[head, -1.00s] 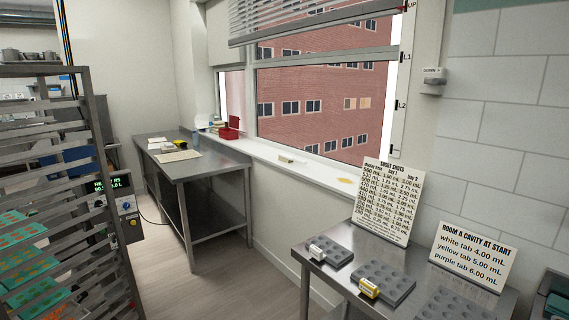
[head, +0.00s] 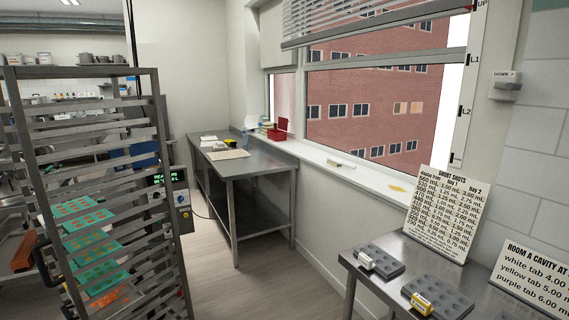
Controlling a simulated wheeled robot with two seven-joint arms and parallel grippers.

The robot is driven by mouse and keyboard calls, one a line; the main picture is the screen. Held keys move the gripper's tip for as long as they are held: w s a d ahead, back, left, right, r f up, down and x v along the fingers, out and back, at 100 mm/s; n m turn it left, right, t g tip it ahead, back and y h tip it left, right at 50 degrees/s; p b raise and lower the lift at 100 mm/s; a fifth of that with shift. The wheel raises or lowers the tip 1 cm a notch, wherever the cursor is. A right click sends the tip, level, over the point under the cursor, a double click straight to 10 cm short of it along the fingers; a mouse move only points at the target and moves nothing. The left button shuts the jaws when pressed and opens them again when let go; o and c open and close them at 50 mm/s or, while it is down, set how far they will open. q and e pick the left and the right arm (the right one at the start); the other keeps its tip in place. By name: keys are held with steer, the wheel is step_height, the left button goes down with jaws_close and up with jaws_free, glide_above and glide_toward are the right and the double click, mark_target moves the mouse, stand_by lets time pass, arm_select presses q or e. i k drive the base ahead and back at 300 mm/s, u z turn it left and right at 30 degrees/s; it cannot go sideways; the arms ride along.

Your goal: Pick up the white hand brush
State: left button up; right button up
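A small whitish, long object (head: 334,162) lies on the window sill, right of the red box. It may be the white hand brush, but it is too small to tell. No other thing in view is clearly a brush. Neither of my grippers is in view.
A tall tray rack (head: 85,75) with teal and orange trays stands close at left. A nearer steel table (head: 392,286) holds grey moulds and sign cards. Floor between is clear.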

mark_target(332, 161)
steer(key=u, duration=0.05)
steer(key=i, duration=3.4)
